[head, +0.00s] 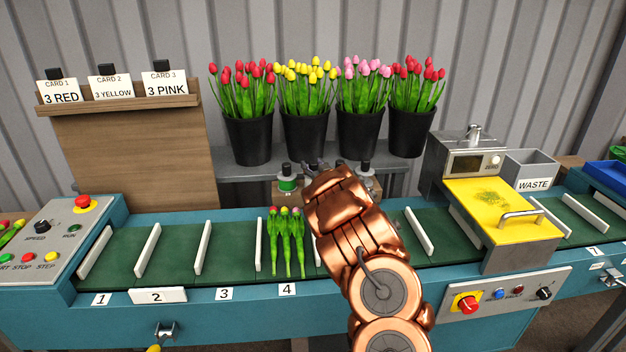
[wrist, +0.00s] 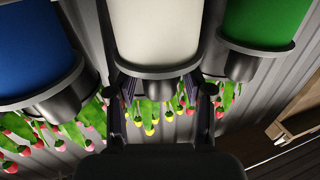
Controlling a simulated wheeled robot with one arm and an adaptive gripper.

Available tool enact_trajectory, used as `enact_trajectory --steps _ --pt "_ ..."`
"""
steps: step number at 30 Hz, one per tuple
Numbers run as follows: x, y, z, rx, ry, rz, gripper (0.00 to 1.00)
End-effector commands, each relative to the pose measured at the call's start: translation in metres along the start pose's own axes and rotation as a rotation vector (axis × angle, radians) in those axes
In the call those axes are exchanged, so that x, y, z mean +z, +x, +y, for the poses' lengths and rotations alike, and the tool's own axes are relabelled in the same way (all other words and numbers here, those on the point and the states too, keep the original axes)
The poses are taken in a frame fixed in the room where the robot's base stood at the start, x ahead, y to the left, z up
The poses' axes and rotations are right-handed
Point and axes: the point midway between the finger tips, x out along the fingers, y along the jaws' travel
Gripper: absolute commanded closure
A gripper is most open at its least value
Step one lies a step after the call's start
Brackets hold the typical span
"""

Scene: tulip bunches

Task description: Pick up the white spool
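The white spool (wrist: 157,30) fills the top middle of the wrist view, with a dark flange and a dark knob toward my gripper. My gripper (wrist: 160,98) has its two fingers spread apart, one on each side of that knob. I see no clear grip on it. In the head view my gripper (head: 318,168) reaches over the belt to the rack behind it. My copper arm and gripper hide the white spool there.
A green spool (wrist: 265,25) and a blue spool (wrist: 35,45) flank the white one closely. The green one also shows in the head view (head: 287,185). Black tulip buckets (head: 305,135) stand behind. Three tulips (head: 287,240) lie on the belt beside my arm.

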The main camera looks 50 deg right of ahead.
Motion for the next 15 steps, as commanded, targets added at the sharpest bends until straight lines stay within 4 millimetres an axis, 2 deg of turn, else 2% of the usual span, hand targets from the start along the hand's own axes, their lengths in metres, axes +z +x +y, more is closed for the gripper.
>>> enact_trajectory --steps 2,13,15 --pt "-0.0001 0.0000 -0.0001 0.000 0.000 0.000 0.60" --pt "-0.0001 0.0000 -0.0003 0.000 0.000 0.000 0.99" --pt "-0.0001 0.0000 -0.0003 0.000 0.000 0.000 1.00"
